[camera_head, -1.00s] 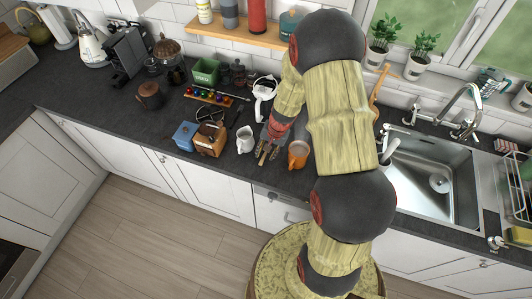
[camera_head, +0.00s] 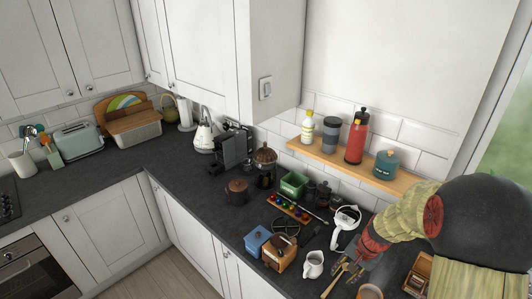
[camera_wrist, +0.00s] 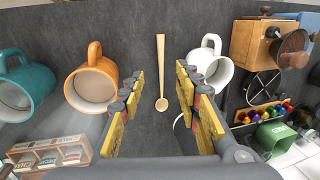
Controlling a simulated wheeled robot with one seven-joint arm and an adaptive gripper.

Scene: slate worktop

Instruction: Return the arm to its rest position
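My arm comes in from the right edge of the head view, reaching out over the worktop (camera_head: 215,215). My gripper (camera_head: 344,277) is low in that view, between the white jug (camera_head: 313,264) and the orange mug (camera_head: 369,292), which the frame's bottom edge cuts off. In the wrist view my gripper (camera_wrist: 157,108) is open, its yellow fingers spread apart with nothing held. A wooden spoon (camera_wrist: 161,75) lies on the worktop beyond and between the fingers, apart from them. The orange mug (camera_wrist: 91,85) is left of the fingers and the white jug (camera_wrist: 209,65) right.
A teal mug (camera_wrist: 22,90) and a compartmented wooden box (camera_wrist: 50,152) are at the left of the wrist view. A wooden shelf (camera_head: 350,168) hangs behind.

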